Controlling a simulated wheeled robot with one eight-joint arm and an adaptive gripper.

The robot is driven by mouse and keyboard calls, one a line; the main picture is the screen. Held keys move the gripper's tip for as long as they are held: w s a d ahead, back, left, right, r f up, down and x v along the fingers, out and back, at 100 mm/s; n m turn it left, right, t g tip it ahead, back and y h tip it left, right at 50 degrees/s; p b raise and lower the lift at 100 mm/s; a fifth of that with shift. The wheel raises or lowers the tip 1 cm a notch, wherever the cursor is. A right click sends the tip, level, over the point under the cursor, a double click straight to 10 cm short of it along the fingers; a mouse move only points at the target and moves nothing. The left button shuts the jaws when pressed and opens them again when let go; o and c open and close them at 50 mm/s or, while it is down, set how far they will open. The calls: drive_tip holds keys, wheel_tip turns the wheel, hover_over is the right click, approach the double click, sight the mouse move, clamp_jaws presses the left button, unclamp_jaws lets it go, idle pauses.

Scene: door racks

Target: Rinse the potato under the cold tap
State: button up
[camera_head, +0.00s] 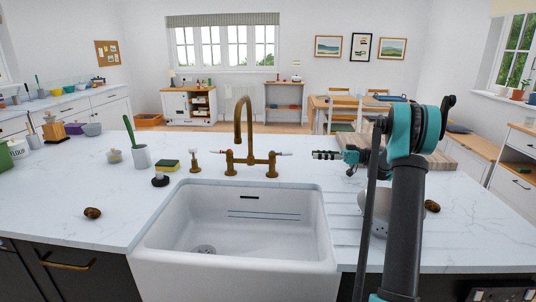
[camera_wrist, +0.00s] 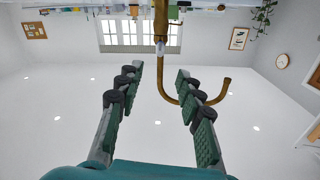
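A brown, lumpy potato (camera_head: 92,213) lies on the counter left of the sink. A similar brown lump (camera_head: 432,206) lies right of it, partly behind my arm. The brass tap (camera_head: 240,125) stands behind the white sink (camera_head: 160,240), its spout arching up. Its left lever (camera_head: 229,154) has a red tip; its right lever (camera_head: 283,153) has a pale tip. No water shows. My gripper (camera_head: 314,155) is level with the right lever, a little to its right, apart from it. In the wrist view my gripper (camera_wrist: 162,85) is open and empty, the tap (camera_wrist: 172,30) ahead between the fingers.
The front left counter is mostly clear.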

sight(276, 153)
drive_tip(key=a, duration=1.7)
drive_tip(key=shift+a, duration=0.1)
clamp_jaws()
